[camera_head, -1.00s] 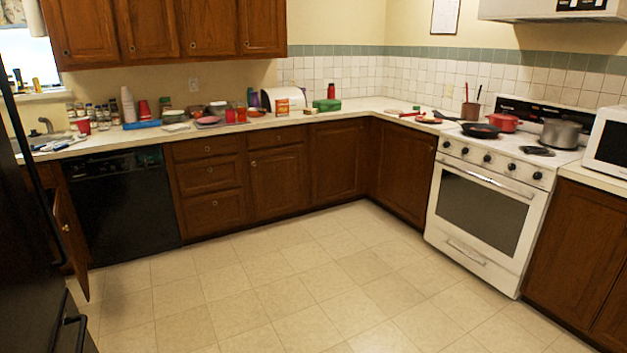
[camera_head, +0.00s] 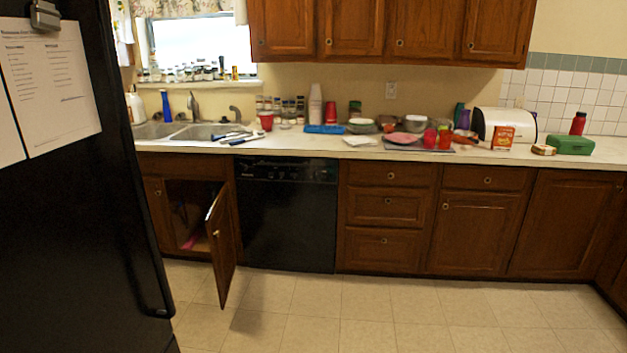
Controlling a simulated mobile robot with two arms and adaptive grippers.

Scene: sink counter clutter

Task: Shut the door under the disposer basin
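An open brown cabinet door (camera_head: 223,245) stands under the sink at the left of the counter. It is hinged on its right side, beside the black dishwasher, and swings out over the floor. The cabinet opening (camera_head: 188,215) behind it is dark, with something pink low inside. The double sink (camera_head: 205,132) with its faucet sits above, and a second cabinet door (camera_head: 158,212) to the left looks shut. Which basin has the disposer cannot be told. Neither of my grippers is in view.
A black fridge (camera_head: 75,200) fills the left side, close by, and partly blocks the way to the sink. The black dishwasher (camera_head: 287,213) is right of the open door. The tiled floor (camera_head: 390,310) in front is clear. Clutter lines the counter.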

